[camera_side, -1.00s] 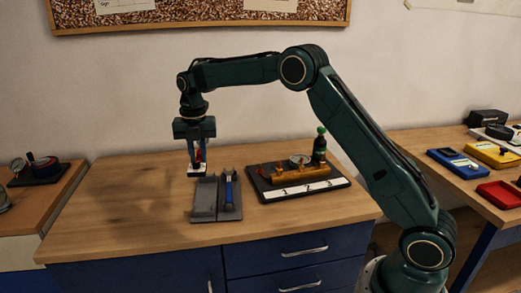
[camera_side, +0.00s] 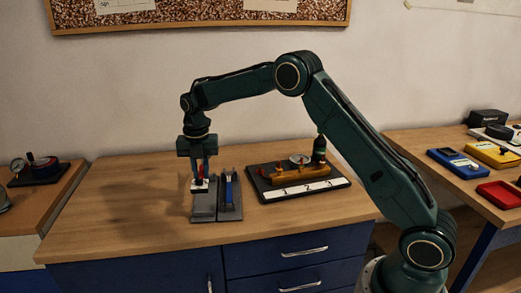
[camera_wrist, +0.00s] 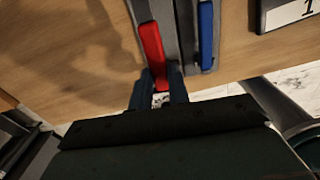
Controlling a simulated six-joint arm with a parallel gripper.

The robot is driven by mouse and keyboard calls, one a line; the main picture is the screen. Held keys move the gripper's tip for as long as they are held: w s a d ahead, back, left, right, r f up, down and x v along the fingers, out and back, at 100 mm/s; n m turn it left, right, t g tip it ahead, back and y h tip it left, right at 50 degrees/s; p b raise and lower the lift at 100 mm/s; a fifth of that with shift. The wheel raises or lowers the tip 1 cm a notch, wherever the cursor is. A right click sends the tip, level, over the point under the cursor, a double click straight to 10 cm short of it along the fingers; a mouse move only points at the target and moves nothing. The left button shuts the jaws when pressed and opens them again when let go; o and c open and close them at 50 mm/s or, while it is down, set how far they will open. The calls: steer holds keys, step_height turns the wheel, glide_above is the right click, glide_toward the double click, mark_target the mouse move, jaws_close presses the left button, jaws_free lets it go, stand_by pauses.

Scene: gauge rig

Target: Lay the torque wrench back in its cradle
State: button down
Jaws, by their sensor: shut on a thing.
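My gripper (camera_side: 199,178) is shut on a red-handled tool, which I take for the torque wrench (camera_wrist: 151,44); in the wrist view its red handle runs up from between my two fingers (camera_wrist: 160,92). In the side view only a bit of red shows at my fingers, with a small white-and-black piece (camera_side: 199,186) below them. The grey cradle (camera_side: 204,210) is under my gripper, which is over its left half. I cannot tell whether the wrench touches the cradle. A blue-handled tool (camera_side: 229,188) lies in the cradle's right half and also shows in the wrist view (camera_wrist: 206,32).
The wooden bench top (camera_side: 130,205) is clear on the left.

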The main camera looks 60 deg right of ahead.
steer(key=shift+f, duration=0.15)
steer(key=shift+f, duration=3.3)
steer(key=c, duration=1.3)
jaws_free()
steer(key=shift+o, duration=0.2)
step_height(320, 180, up, 13)
steer(key=shift+r, duration=0.45)
